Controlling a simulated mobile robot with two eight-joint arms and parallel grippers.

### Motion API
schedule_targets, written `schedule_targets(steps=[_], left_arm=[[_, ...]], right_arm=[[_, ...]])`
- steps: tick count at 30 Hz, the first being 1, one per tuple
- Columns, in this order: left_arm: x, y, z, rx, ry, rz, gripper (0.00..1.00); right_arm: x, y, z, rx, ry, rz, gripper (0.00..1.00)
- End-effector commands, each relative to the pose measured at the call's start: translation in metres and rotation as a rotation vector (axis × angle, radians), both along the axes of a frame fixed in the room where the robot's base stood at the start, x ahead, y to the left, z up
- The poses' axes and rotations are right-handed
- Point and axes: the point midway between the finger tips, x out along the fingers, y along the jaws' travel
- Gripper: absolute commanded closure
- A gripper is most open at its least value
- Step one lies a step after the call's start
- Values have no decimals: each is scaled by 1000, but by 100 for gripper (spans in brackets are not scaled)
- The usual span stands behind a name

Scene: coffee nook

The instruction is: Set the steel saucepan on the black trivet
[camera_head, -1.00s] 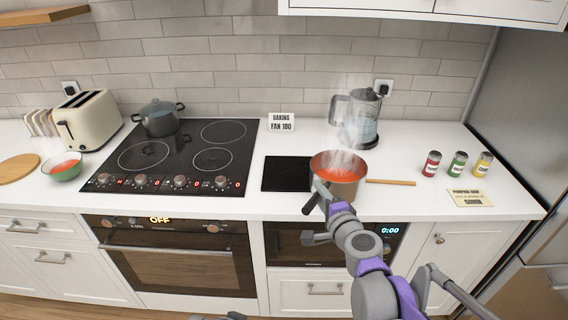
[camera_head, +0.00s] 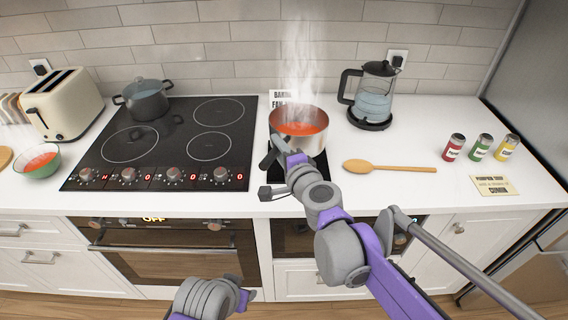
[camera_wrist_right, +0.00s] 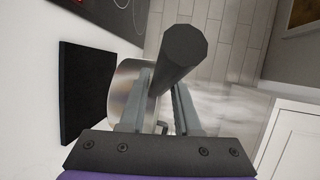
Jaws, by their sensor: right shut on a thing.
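The steel saucepan (camera_head: 300,143), full of steaming orange-red soup, is at the counter's middle, over the black trivet (camera_head: 290,174) in the head view. The trivet's front part shows below the pan. The pan looks raised and upright; the exact gap is unclear. My right gripper (camera_head: 279,154) is shut on its black handle, which also shows between the fingers in the wrist view (camera_wrist_right: 180,58).
The cooktop (camera_head: 165,145) with a grey pot (camera_head: 146,102) is left of the trivet. A wooden spoon (camera_head: 390,167) and a kettle (camera_head: 371,98) stand right, then spice jars (camera_head: 480,148). A sign (camera_head: 281,97) is behind the pan.

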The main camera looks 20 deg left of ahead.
Motion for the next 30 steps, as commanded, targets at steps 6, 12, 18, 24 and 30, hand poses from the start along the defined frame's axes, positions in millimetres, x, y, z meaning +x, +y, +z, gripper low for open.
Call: schedule_targets(steps=[6, 12, 18, 24, 30], left_arm=[[-1, 0, -4, 0, 2, 0, 50], [-1, 0, -7, 0, 3, 0, 50], [-2, 0, -10, 0, 4, 0, 50], [-2, 0, -9, 0, 4, 0, 50], [-2, 0, -9, 0, 4, 0, 50]], right_arm=[[0, 0, -29, -3, -3, 0, 100], [1, 0, -46, -2, -2, 0, 100], [1, -1, -68, -3, -3, -1, 100], [0, -1, -70, -3, -3, 0, 100], [0, 0, -70, -1, -1, -1, 44]])
